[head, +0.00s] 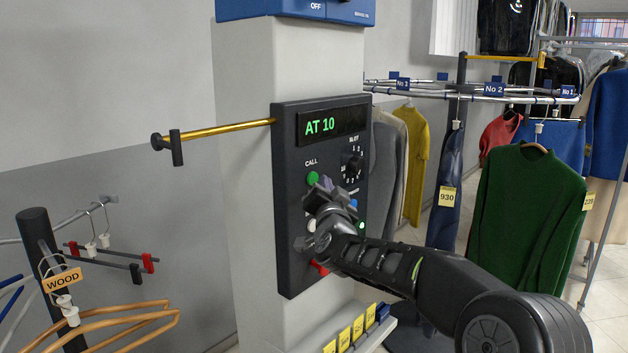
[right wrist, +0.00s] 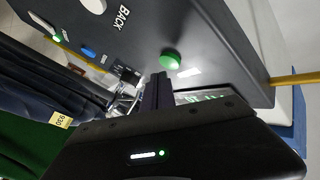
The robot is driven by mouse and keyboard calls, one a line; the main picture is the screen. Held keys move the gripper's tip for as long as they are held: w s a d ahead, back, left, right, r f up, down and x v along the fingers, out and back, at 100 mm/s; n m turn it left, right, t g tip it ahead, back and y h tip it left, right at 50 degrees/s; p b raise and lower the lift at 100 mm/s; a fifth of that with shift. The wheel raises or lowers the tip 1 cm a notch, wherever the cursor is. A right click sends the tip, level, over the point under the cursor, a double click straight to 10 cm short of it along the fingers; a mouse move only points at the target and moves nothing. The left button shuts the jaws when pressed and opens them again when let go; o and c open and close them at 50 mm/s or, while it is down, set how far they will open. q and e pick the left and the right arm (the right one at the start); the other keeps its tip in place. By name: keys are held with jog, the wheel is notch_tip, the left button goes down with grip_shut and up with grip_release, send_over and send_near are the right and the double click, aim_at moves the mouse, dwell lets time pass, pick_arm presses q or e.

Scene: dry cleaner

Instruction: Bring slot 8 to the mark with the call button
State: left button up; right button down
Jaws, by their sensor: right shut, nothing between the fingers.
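The dark control panel (head: 290,200) is on a pale column, and its display (head: 333,123) reads AT 10. The green call button (head: 312,178) is under the word CALL; it also shows in the right wrist view (right wrist: 170,60). The numbered SLOT dial (head: 352,164) is to its right; I cannot tell its setting. My right gripper (head: 325,190) is shut and empty, close in front of the panel, just below and right of the call button. In the right wrist view its fingertips (right wrist: 158,80) are beside the button, apparently not on it. My left gripper is out of view.
A blue button (head: 353,203) and partly hidden lower controls are near my gripper. A yellow bar (head: 230,128) sticks out left of the panel. The rail (head: 450,90) carries numbered blue tags and garments, including a green sweater (head: 530,205). Wooden hangers (head: 110,325) hang at lower left.

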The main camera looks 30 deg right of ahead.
jog(key=shift+w, duration=0.1)
dwell(0.7)
jog(key=shift+w+a, duration=0.15)
jog(key=shift+w, duration=0.2)
jog(key=shift+w+a, duration=0.1)
jog(key=shift+w, duration=0.3)
dwell(0.7)
dwell(0.3)
jog(key=shift+s+d+b, duration=0.2)
jog(key=shift+s+b, duration=0.25)
jog(key=shift+s, duration=0.35)
